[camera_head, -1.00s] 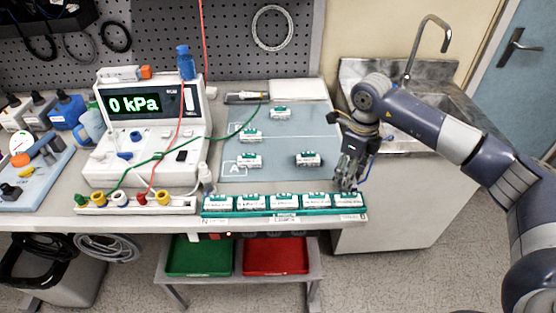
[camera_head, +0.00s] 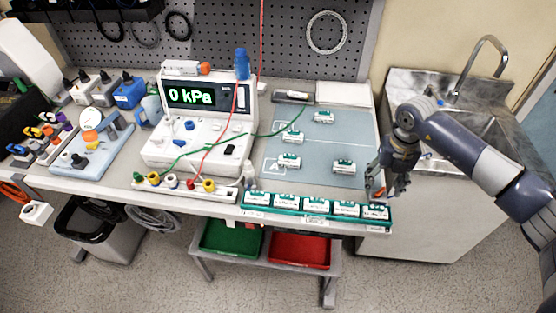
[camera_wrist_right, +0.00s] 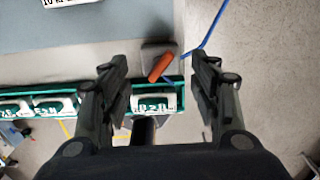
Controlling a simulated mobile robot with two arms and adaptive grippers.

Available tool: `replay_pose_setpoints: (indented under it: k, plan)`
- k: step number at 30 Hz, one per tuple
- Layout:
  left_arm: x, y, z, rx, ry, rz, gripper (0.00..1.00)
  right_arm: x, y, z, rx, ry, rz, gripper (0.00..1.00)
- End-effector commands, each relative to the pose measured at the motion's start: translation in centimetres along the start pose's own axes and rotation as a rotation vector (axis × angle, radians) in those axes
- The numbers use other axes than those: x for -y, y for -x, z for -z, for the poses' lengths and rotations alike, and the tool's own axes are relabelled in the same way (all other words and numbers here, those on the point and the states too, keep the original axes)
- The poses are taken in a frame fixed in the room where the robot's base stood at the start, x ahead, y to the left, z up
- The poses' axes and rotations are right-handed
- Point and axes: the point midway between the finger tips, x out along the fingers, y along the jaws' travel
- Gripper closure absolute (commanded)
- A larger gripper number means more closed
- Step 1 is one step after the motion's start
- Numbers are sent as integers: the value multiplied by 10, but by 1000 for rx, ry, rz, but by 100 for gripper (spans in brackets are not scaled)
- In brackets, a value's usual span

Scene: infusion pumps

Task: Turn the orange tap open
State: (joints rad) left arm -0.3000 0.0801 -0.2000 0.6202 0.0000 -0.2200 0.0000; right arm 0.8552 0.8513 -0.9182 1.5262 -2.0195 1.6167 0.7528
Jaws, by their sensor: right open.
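An orange tap handle (camera_wrist_right: 160,67) on a grey block shows between my right fingers in the right wrist view. It lies just beyond the end of the green rack (camera_wrist_right: 170,95), slanted, with a blue tube beside it. In the head view a small orange patch of it (camera_head: 380,192) shows at my right gripper (camera_head: 386,188). The right gripper is open, its fingers apart on either side of the handle with visible gaps. Contact is not seen. My left gripper is not in view.
The rack holds several white-green modules along the bench's front edge. More modules lie on the blue-grey mat (camera_head: 340,135). A white pressure unit (camera_head: 200,150) reading 0 kPa stands left of the mat. A sink (camera_head: 470,125) is at the right.

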Motion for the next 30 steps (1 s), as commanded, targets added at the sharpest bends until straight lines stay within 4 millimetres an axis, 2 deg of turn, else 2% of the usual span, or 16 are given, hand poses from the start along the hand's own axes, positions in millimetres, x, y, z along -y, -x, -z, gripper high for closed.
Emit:
replay_pose_setpoints:
  k: [1,13,30]
  plan:
    - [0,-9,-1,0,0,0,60,0,6,-2,8,1,0,43]
    - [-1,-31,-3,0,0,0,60,0,87,-1,6,4,0,43]
    - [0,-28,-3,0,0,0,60,-108,66,25,7,167,-355,43]
